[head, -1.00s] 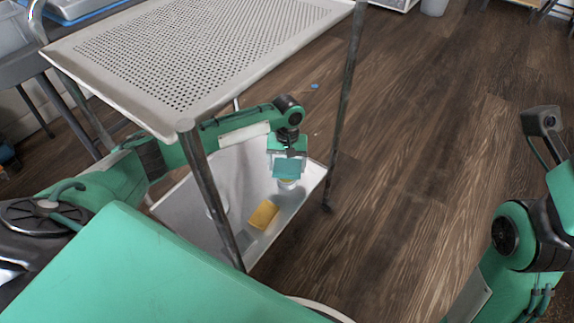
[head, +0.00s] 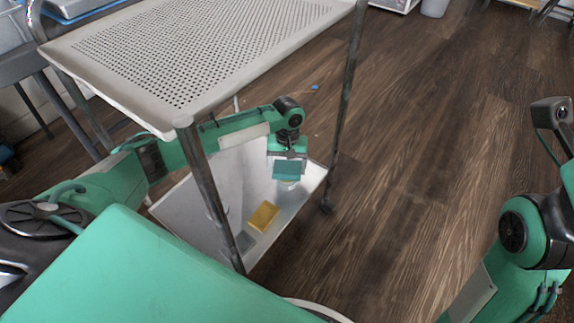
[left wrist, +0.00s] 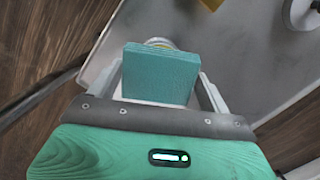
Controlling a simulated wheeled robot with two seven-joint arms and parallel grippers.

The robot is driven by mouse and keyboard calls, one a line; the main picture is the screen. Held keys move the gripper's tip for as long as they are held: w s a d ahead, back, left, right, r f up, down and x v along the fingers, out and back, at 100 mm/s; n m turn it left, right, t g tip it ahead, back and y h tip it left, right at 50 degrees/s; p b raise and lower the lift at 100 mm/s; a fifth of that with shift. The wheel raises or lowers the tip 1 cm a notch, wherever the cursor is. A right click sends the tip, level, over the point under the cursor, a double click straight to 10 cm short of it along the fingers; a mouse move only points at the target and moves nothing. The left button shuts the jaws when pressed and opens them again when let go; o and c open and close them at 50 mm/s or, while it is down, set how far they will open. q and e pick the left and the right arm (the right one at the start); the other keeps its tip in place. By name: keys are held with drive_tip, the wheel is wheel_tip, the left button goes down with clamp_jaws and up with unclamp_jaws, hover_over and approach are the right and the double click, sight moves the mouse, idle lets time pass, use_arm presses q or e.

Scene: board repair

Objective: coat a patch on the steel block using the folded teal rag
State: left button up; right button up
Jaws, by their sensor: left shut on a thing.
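The folded teal rag (head: 287,170) is held in my left gripper (head: 287,159), which is shut on it above the cart's lower tray. In the left wrist view the rag (left wrist: 160,75) sits between the fingers as a flat square pad. A small pale round container (left wrist: 160,43) shows just past the rag's edge. It is mostly hidden, and I cannot tell whether the rag touches it. A grey block (head: 244,241), which looks like the steel block, lies in the tray's near corner, partly behind a post. My right gripper is not in view; only part of my right arm shows.
A yellow block (head: 263,215) lies in the lower tray (head: 182,205) near the grey block. A white round thing (left wrist: 302,12) shows in the left wrist view. The perforated upper shelf (head: 200,55) and the cart's posts (head: 344,95) surround my left arm. Floor to the right is clear.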

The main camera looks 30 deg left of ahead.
use_arm(q)
drive_tip(key=shift+f, duration=0.45)
idle(0.5)
drive_tip(key=shift+s+f+p, duration=0.1)
drive_tip(key=shift+f+p, duration=0.05)
drive_tip(key=shift+p, duration=0.85)
idle(2.7)
